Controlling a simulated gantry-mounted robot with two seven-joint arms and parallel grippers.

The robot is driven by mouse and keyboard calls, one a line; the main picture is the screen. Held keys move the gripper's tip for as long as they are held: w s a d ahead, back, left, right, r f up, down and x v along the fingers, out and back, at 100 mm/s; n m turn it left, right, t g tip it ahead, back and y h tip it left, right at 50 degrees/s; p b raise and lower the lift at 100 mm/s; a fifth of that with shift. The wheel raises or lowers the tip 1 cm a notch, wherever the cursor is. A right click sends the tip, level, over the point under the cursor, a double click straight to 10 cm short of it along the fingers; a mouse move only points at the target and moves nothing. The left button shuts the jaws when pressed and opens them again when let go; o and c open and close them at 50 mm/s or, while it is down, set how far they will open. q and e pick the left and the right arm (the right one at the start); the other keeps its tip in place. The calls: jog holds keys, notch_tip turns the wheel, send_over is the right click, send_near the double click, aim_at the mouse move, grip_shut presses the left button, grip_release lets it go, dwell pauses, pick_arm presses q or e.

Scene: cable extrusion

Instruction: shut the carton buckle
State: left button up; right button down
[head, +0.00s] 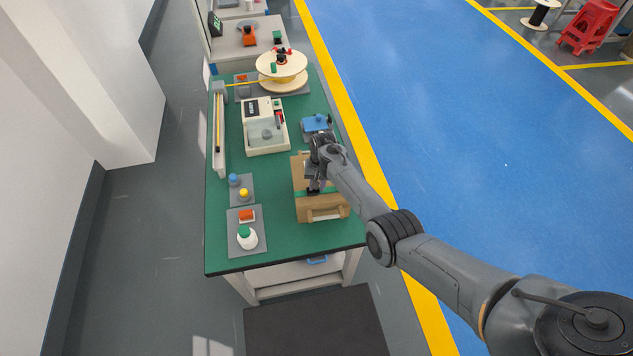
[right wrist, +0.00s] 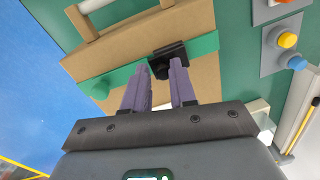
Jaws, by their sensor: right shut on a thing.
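The brown carton (head: 302,208) sits near the right edge of the green table, with a green strap (right wrist: 205,44) across its top. The black buckle (right wrist: 166,53) is on the strap, near the middle of the carton's top in the right wrist view. My right gripper (right wrist: 160,68) reaches down over the carton and is shut on the buckle, its two fingers at the buckle's near side. In the head view the right gripper (head: 314,186) hides most of the buckle. Whether the buckle's parts are joined cannot be told. My left gripper is not in view.
Behind stand a beige machine (head: 265,128), a blue device (head: 316,123) and a cable spool (head: 282,66).

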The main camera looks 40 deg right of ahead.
jog(key=shift+d+t+y, duration=0.15)
jog(key=shift+t+y, duration=0.25)
jog(key=shift+y, duration=0.2)
jog(key=shift+s+d+f, duration=0.1)
jog(key=shift+f, duration=0.1)
jog(key=shift+s+d+f, duration=0.1)
jog(key=shift+f, duration=0.05)
jog(key=c, duration=1.3)
grip_release()
jog(key=shift+o, duration=1.3)
jog(key=shift+d, duration=0.2)
jog(key=shift+a, duration=0.1)
jog(key=shift+r+p, duration=0.2)
jog(key=shift+p, duration=0.1)
